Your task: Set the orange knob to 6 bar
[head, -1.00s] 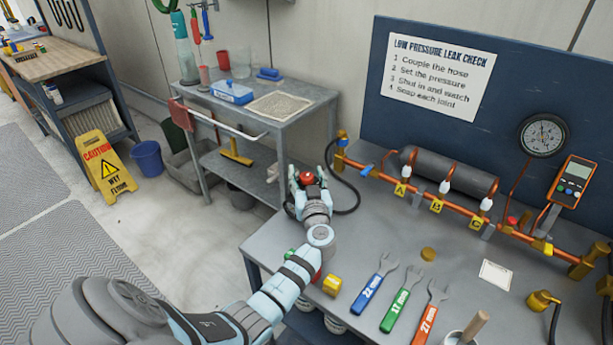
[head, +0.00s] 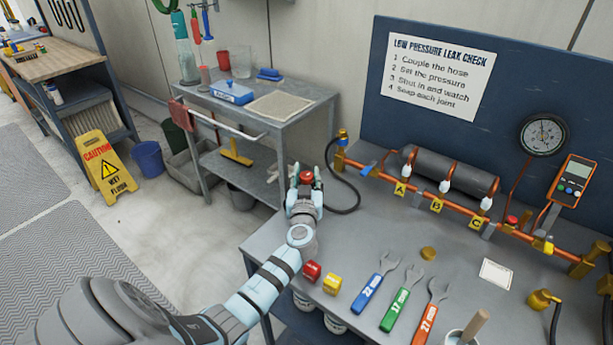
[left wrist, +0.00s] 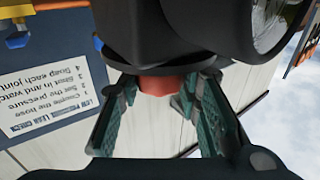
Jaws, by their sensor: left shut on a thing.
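The orange-red knob (head: 306,177) shows between the fingers of my left gripper (head: 304,187), at the left end of the grey bench. In the left wrist view the knob (left wrist: 160,85) sits under a dark round body (left wrist: 150,50), with the fingers of my left gripper (left wrist: 163,80) on either side of it. The gripper is shut on the knob. No scale or bar reading for the knob can be read in either view. My right gripper is not in view.
The copper manifold (head: 420,202) with valves runs along the bench behind. A black hose (head: 352,185) curves beside the gripper. A round gauge (head: 543,134) stands at the right.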

